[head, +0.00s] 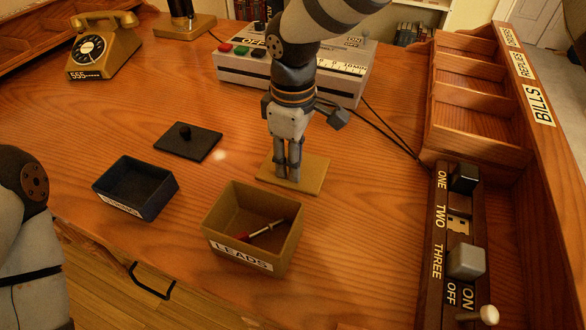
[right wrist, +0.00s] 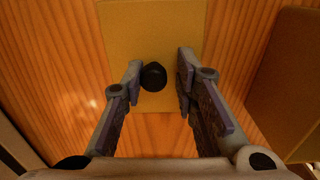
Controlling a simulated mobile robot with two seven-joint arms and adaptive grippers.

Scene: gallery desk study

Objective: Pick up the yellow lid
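The yellow lid (head: 312,172) lies flat on the desk behind the yellow box marked LEADS (head: 228,224). In the right wrist view the lid (right wrist: 120,40) has a round black knob (right wrist: 153,76). My right gripper (head: 288,176) points down over the lid. In the right wrist view its two fingers (right wrist: 160,75) stand on either side of the knob. The left finger is close to the knob, and a gap shows on the right. The knob is hidden in the head view. My left gripper is not in view.
A dark box (head: 135,190) and its dark lid (head: 188,141) lie to the left. A button console (head: 345,85) stands behind my right arm. A switch panel (head: 440,240) and wooden trays (head: 470,105) line the right. A telephone (head: 103,50) stands back left. A screwdriver (head: 262,230) lies in the LEADS box.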

